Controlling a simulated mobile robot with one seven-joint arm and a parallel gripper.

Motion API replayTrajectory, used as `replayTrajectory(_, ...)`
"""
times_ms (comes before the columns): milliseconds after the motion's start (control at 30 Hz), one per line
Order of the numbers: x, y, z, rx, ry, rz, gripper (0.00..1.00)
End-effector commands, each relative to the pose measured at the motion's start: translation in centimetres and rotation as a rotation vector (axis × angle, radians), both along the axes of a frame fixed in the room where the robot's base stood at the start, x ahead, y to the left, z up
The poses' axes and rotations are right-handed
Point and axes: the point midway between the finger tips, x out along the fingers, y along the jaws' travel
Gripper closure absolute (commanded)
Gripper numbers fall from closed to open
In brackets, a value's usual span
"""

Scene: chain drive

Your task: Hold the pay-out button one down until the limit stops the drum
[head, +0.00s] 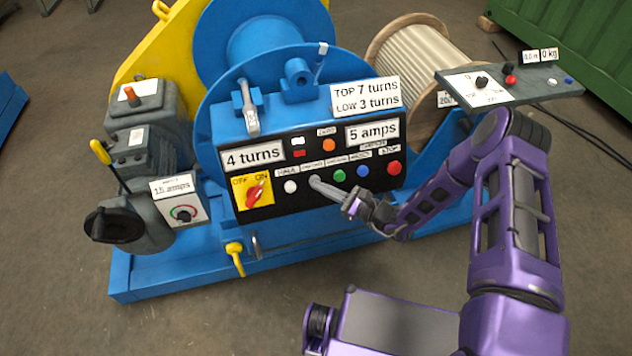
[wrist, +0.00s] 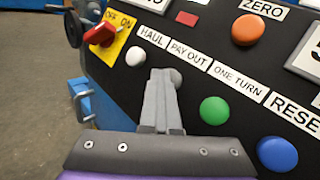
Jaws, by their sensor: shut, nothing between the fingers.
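The black control panel (head: 270,206) on the blue winch has a row of labelled buttons. In the wrist view, a dark grey round button (wrist: 176,77) shows under the PAY OUT label (wrist: 189,54), partly hidden by my fingers. My gripper (wrist: 160,78) is shut and empty, its tips at that button; I cannot tell how far it is pressed. In the head view my gripper (head: 316,183) reaches the panel from the right. The turns display (head: 253,156) reads 4 turns. The blue drum (head: 268,45) is above the panel. A limit plate (head: 365,94) reads TOP 7 turns, LOW 3 turns.
The white HAUL button (wrist: 136,57) is close on the left, the green ONE TURN button (wrist: 214,111) close on the right. Beyond are a blue button (wrist: 277,154) and a red STOP button (head: 394,167). The amps display (head: 373,131) reads 5 amps. A red switch (head: 255,193) is far left.

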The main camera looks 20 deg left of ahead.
Motion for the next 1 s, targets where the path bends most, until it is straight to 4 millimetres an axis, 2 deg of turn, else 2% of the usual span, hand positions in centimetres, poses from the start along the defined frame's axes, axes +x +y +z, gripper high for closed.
replayTrajectory(333, 0.0, -0.1, 0.1, -0.001, 0.0, -0.001, 1.0)
replayTrajectory(700, -1.3, -0.8, 0.9, 0.0, 0.001, -0.001, 1.0)
replayTrajectory(1000, -1.4, -0.9, 0.8, 0.0, 0.0, 0.0, 1.0)
